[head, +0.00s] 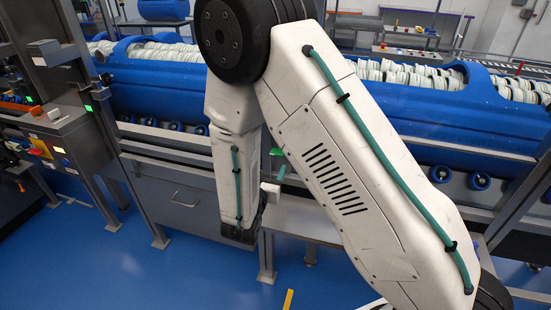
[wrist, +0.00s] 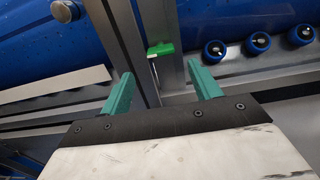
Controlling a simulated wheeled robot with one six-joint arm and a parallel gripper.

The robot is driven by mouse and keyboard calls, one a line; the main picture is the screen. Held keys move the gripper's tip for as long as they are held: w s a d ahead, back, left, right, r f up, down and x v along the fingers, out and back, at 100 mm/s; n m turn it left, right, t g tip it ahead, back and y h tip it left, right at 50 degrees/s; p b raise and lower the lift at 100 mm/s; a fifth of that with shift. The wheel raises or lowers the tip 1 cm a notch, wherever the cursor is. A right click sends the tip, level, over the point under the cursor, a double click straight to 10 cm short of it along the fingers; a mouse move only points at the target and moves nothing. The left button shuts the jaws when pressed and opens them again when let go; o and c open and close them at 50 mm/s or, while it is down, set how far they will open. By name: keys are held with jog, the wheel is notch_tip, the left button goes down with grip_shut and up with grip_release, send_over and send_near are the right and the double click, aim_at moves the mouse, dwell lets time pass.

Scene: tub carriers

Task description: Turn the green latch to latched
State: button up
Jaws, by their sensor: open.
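The green latch (wrist: 161,49) shows in the wrist view as a small bright green piece on an upright grey metal post. It lies roughly crosswise to the post. My gripper (wrist: 161,75) has two teal fingers spread wide apart with nothing between them. The latch is ahead of the gap between the fingertips, apart from both fingers. In the head view my arm hides most of this spot; small green bits show beside the arm, and I cannot tell which is the latch and which is a finger.
Long blue tubs (head: 440,112) filled with pale round pieces lie on a metal carrier behind the arm. Blue rollers (wrist: 258,43) sit right of the post in the wrist view. A grey cabinet (head: 175,195) stands at left. Blue floor (head: 130,270) is clear in front.

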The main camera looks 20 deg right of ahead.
aim_at(278, 151)
jog(key=x, duration=0.6)
jog(key=shift+d, duration=0.15)
jog(key=c, duration=1)
